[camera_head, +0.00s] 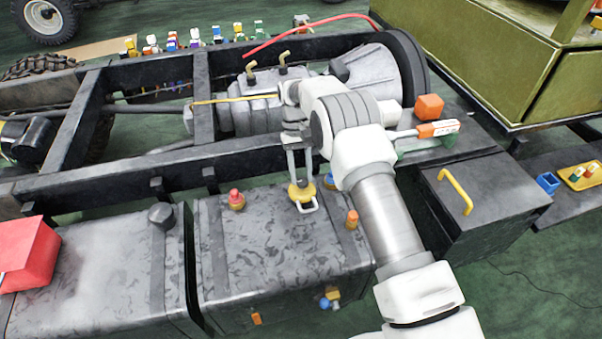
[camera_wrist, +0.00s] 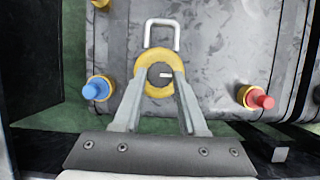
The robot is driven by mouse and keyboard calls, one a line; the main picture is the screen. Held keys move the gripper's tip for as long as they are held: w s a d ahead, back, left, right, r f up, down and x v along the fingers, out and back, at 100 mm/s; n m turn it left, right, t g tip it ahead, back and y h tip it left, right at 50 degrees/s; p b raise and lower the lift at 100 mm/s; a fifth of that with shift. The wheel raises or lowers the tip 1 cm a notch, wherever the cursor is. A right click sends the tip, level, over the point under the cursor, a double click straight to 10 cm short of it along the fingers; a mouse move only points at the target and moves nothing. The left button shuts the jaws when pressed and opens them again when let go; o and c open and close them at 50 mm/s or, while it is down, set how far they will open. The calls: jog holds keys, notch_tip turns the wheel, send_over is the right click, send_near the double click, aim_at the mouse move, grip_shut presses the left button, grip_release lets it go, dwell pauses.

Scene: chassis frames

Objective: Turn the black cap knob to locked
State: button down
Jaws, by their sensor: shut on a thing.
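A dark round knob (camera_wrist: 154,72) sits inside a yellow ring (camera_wrist: 158,90) in the wrist view. A pale mark on its face lies sideways, pointing right. A metal loop (camera_wrist: 162,22) sticks out from the ring. In the head view the yellow ring (camera_head: 303,192) and loop (camera_head: 306,209) sit on the middle dark tank. My gripper (camera_wrist: 160,77) is shut on the knob, one finger at each side, pointing down from above; the fingers also show in the head view (camera_head: 301,178). The fingers hide part of the knob's sides. No locked marking is legible.
A red knob (camera_head: 236,199), a blue knob (camera_wrist: 96,89) and an orange knob (camera_head: 352,218) stand around it on the tank (camera_head: 240,265). Another black cap (camera_head: 161,215) is on the left tank. The truck frame rail (camera_head: 110,182) runs behind.

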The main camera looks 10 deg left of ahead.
dwell(0.3)
jog(key=shift+c, duration=2.2)
grip_release()
jog(key=p+v, duration=0.1)
jog(key=v, duration=0.6)
jog(key=shift+r, duration=0.3)
